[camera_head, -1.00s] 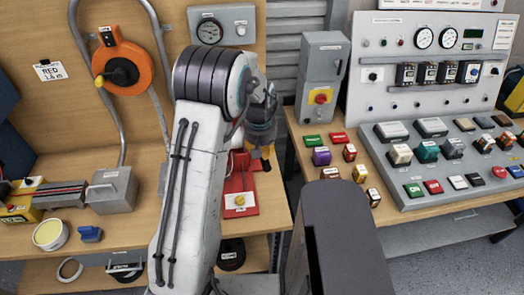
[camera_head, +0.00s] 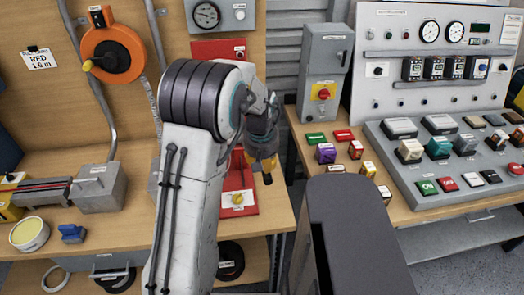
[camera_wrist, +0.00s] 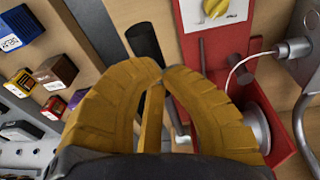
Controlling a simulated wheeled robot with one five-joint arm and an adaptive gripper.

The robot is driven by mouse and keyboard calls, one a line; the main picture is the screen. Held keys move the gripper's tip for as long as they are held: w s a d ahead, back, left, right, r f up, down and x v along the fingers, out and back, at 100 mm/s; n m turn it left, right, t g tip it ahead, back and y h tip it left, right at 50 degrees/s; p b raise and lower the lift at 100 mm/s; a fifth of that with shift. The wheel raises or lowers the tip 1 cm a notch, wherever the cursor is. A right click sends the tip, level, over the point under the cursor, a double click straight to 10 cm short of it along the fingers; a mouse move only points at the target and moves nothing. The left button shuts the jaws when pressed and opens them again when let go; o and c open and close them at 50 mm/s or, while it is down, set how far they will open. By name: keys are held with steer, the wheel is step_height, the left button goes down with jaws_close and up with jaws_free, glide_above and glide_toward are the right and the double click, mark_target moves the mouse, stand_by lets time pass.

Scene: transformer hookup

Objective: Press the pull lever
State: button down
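The pull lever appears to be the black handle (camera_wrist: 143,38) on a thin metal rod by the red device in the wrist view. In the head view a dark handle end (camera_head: 268,179) shows just below my gripper (camera_head: 262,163). The red base (camera_head: 249,208) with a yellow knob (camera_head: 238,198) lies on the bench below my gripper. In the wrist view my gripper (camera_wrist: 163,70) has its yellow fingertips together, close to the handle. The handle passes behind the left finger; I cannot tell whether they touch. Nothing is clearly held between the fingers.
A grey box with a red and yellow switch (camera_head: 323,93) stands right of my gripper. Coloured blocks (camera_head: 326,152) and a button console (camera_head: 440,185) are on the right bench.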

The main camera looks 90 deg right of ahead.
steer(key=shift+a+f+b, duration=0.15)
steer(key=shift+f+b, duration=0.8)
steer(key=shift+f, duration=0.4)
steer(key=shift+a+f+b, duration=0.15)
steer(key=shift+f+b, duration=0.8)
steer(key=shift+f, duration=0.35)
steer(key=shift+r, duration=0.1)
steer(key=shift+r+p, duration=0.25)
steer(key=shift+p, duration=0.05)
steer(key=a+r, duration=0.6)
steer(key=r, duration=0.5)
steer(key=shift+w+a+r+b, duration=0.15)
steer(key=shift+w+a+b, duration=0.1)
steer(key=shift+a+b, duration=0.15)
